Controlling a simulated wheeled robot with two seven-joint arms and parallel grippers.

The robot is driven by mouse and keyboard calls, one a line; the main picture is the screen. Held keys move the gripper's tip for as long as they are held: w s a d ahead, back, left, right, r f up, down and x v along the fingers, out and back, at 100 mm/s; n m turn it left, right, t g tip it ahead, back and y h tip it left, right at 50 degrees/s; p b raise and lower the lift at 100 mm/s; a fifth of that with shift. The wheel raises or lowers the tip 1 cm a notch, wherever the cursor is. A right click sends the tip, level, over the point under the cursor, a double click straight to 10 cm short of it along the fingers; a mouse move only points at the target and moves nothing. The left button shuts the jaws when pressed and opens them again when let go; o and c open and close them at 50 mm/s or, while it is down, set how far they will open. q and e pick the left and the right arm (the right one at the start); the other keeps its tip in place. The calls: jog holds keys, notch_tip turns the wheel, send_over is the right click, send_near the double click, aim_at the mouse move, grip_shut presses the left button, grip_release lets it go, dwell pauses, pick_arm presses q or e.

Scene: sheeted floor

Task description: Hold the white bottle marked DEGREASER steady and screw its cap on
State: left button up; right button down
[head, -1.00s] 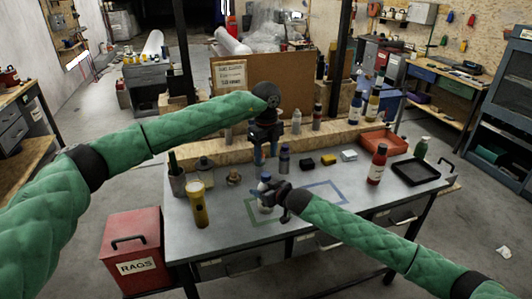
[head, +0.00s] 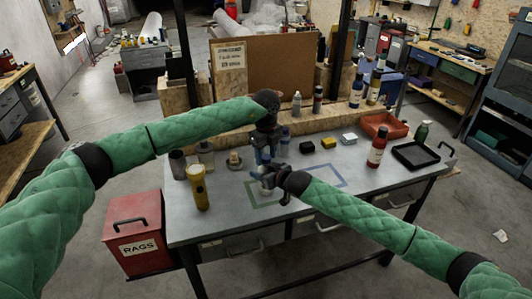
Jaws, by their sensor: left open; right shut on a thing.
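The white bottle (head: 267,187) stands on the bench at the green marked outline; its label is too small to read. My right gripper (head: 281,181) is shut on the bottle from the right side. My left gripper (head: 265,164) is open and points down directly over the bottle's top. The cap is hidden at the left gripper's fingers, so I cannot tell whether they touch it or how it sits on the bottle.
A grey-blue bottle (head: 285,142) stands close behind the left gripper. The bench front is clear.

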pick_arm(q)
jog(key=c, duration=1)
jog(key=m, duration=0.6)
jog(key=shift+m, duration=0.3)
jog(key=o, duration=1.1)
jog(key=shift+c, duration=0.2)
jog(key=shift+r, duration=0.1)
jog(key=shift+r, duration=2.15)
jog(key=shift+c, duration=0.3)
